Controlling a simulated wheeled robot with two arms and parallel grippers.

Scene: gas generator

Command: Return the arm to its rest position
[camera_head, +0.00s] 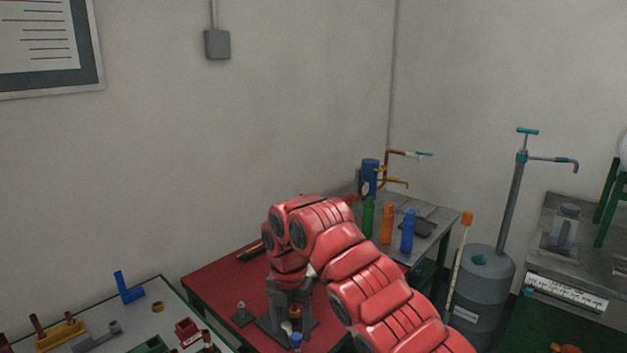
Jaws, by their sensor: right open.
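My right arm (367,280) is red and comes in from the bottom right. It rises to a bend in the middle of the camera_head view, then drops toward the red-topped table (215,282). My right gripper (286,325) is grey, points down over this table and is open. The arm partly hides the table. Small parts stand close to the gripper, among them a brown and blue one (296,338). I cannot tell whether the gripper touches them. A grey piece with a peg (242,315) stands left of it. My left gripper is out of view.
A pale table (125,320) at the lower left holds several coloured parts. Behind my arm, a metal table (440,218) carries green, orange and blue cylinders. A grey tank (482,285) with a tall pump stands right of it. Another table (590,260) holds a clear jar (565,228).

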